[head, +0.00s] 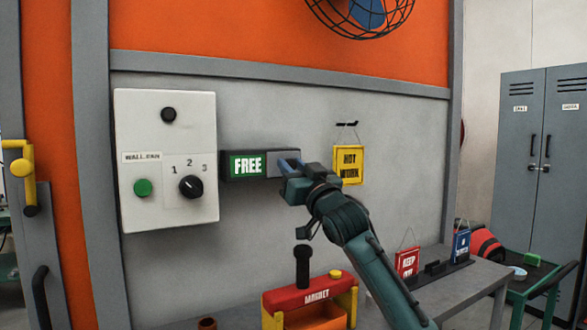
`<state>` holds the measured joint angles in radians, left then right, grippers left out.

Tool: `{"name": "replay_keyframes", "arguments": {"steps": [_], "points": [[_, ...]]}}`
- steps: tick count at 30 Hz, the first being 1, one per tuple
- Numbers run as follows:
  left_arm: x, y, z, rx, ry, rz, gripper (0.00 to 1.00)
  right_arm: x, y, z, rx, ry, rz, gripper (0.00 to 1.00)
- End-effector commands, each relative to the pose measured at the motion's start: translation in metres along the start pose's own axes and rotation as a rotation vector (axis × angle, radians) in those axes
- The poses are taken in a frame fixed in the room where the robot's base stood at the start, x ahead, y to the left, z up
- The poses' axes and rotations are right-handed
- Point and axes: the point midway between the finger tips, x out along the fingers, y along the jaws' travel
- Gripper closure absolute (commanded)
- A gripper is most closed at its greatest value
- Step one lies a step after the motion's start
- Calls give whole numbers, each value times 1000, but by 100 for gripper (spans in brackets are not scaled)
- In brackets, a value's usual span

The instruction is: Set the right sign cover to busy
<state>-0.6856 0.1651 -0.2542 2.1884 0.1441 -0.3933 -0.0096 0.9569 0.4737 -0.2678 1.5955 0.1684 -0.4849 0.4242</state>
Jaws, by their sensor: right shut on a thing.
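The sign (248,166) is a dark frame on the grey wall, showing the word FREE in white on green at its left. The grey sliding cover (285,154) sits over the right part of the sign, and whatever is under it is hidden. My right gripper (288,166) is at the cover and shut on it, partly hiding its right end. My right arm reaches up to it from the lower right. My left gripper is not in view.
A wall fan panel (168,205) with a dial is left of the sign. A yellow HOT WORK sign (348,164) hangs close to the right of my gripper. Below are a red MAGNET box (305,292) and a bench (472,288) with small signs. Lockers stand at the right.

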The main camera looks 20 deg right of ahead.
Motion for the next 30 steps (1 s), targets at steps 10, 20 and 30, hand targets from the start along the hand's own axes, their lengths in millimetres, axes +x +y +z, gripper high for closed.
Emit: {"name": "replay_keyframes", "arguments": {"steps": [10,20,30], "points": [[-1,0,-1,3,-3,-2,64,1,-65,1,7,-1,-6,100],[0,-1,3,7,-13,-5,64,0,-90,1,1,-1,-2,100],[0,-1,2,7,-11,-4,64,0,-90,1,1,-2,-5,61]]}}
